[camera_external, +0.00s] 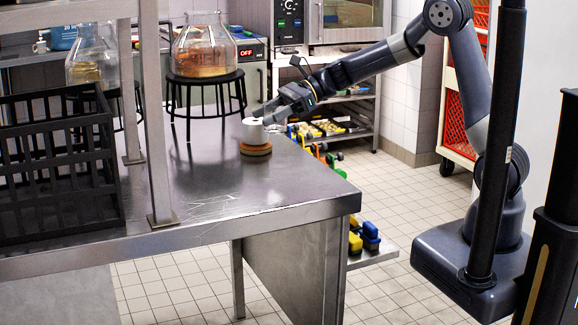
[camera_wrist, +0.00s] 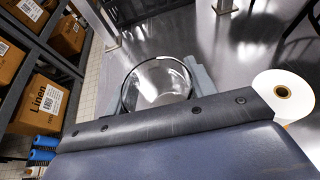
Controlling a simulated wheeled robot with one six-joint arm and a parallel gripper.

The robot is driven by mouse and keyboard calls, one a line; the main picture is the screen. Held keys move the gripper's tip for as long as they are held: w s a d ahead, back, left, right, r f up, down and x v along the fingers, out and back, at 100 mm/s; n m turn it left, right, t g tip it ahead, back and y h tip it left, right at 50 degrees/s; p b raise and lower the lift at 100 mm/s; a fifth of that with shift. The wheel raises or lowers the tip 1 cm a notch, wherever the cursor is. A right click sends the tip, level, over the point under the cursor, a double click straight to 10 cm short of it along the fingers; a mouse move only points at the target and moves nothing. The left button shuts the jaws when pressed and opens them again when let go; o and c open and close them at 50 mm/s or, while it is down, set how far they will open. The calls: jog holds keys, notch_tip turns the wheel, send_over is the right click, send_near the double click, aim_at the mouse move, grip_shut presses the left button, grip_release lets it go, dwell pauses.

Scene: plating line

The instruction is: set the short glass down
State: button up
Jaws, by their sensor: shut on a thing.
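The short glass (camera_wrist: 157,88) is clear, and its round rim fills the space between my fingers in the wrist view. My gripper (camera_wrist: 155,80) is shut on it, with a grey finger on each side. In the external view my gripper (camera_external: 264,109) is over the steel table (camera_external: 205,190), behind a white roll. The glass cannot be made out clearly there. I cannot tell whether its base touches the table.
The white roll (camera_external: 253,131) stands on an orange-brown base close to my gripper; it also shows at the right of the wrist view (camera_wrist: 284,96). A black stool-like stand (camera_external: 207,78) holds a glass jar (camera_external: 204,50). A black crate (camera_external: 62,175) stands left. The table's front is clear.

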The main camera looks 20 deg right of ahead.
jog(key=s+a, duration=0.2)
jog(key=a, duration=1.1)
jog(key=f, duration=0.3)
jog(key=f+b, duration=0.1)
jog(key=f, duration=0.1)
jog(key=shift+a, duration=0.4)
jog(key=shift+f, duration=2.3)
jog(key=shift+f, duration=0.15)
jog(key=o, duration=1)
jog(key=shift+o, duration=0.2)
